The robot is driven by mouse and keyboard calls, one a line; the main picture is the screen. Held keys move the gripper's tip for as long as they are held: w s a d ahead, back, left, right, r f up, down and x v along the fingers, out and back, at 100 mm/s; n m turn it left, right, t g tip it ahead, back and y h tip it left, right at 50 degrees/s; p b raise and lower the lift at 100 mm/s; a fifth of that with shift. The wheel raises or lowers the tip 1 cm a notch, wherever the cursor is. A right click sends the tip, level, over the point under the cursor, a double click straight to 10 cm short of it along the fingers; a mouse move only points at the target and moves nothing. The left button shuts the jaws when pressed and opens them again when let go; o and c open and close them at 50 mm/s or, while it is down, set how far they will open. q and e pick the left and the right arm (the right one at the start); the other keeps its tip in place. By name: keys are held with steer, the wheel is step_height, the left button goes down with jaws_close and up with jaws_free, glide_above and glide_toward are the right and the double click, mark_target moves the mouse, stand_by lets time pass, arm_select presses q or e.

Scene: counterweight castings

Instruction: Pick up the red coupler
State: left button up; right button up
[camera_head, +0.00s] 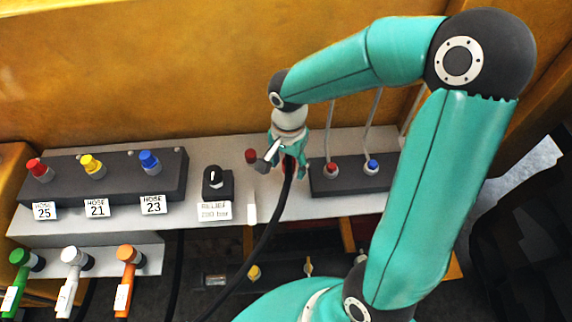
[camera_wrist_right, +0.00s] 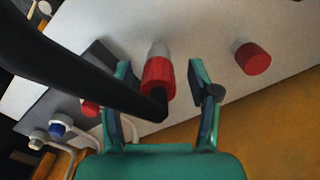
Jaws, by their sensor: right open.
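The red coupler (camera_wrist_right: 158,76) has a silver tip and a thick black hose bending away from its near end. In the right wrist view it is between the two fingers of my right gripper (camera_wrist_right: 160,68), which is open, with a gap on either side. In the head view the red coupler (camera_head: 288,163) is partly hidden by my right gripper (camera_head: 282,150), above the grey bench. My left gripper is not in view.
A red cap (camera_head: 251,156) is just left of the gripper. A dark block (camera_head: 330,183) with red and blue fittings is to the right. The black relief knob (camera_head: 216,182) and a block with red, yellow and blue fittings (camera_head: 120,175) are left.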

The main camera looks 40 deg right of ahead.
jaws_close()
steer(key=shift+r, duration=0.2)
stand_by(0.3)
step_height(320, 180, up, 20)
steer(key=shift+f, duration=0.15)
stand_by(0.5)
